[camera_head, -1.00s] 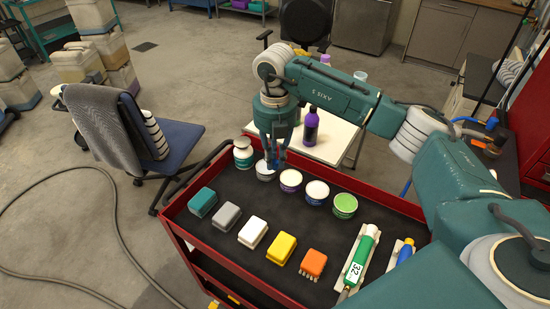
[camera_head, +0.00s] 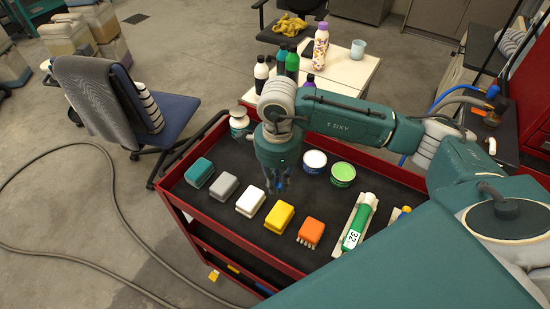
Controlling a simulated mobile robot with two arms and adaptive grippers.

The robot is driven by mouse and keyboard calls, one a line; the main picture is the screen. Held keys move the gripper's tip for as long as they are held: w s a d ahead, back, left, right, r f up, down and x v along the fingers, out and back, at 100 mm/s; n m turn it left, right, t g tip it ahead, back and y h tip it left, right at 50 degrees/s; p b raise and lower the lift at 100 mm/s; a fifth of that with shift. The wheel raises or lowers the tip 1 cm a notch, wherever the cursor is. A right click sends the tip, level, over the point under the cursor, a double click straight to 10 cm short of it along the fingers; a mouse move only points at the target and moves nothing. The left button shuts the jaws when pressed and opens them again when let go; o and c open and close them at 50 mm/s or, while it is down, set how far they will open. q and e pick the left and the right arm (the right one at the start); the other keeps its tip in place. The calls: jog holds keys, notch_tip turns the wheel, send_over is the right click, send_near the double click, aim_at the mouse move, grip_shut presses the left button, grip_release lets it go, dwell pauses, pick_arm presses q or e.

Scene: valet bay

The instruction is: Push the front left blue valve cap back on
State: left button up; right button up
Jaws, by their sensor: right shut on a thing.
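My right gripper (camera_head: 277,185) points down over the black top of the red cart, behind the row of brushes and in front of the tins. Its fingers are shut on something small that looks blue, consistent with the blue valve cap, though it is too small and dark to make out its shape. No wheel or valve stem shows in this view. My left gripper is not in view.
On the red cart (camera_head: 215,256) stand a white brush (camera_head: 250,202), a yellow brush (camera_head: 279,217), an orange brush (camera_head: 311,232), a green tin (camera_head: 342,174) and a green tube (camera_head: 359,224). A blue office chair (camera_head: 168,118) stands to the left.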

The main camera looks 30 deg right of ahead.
jog(key=s+f+n, duration=0.1)
jog(key=s+n, duration=0.1)
jog(key=n, duration=0.2)
jog(key=s+a+n, duration=0.1)
jog(key=s+n, duration=0.1)
jog(key=n, duration=0.2)
jog(key=s+a+f+n, duration=0.1)
jog(key=s+n, duration=0.1)
jog(key=n, duration=0.1)
jog(key=shift+s+a+f+n+b, duration=0.1)
jog(key=shift+s+f+n+b, duration=0.1)
jog(key=shift+f+n+b, duration=0.15)
jog(key=s+n, duration=0.1)
jog(key=n, duration=0.2)
jog(key=s+a+n, duration=0.1)
jog(key=s+n, duration=0.1)
jog(key=n, duration=0.2)
jog(key=s+a+f+n, duration=0.1)
jog(key=s+n, duration=0.1)
jog(key=n, duration=0.1)
jog(key=shift+s, duration=0.25)
jog(key=shift+w, duration=0.1)
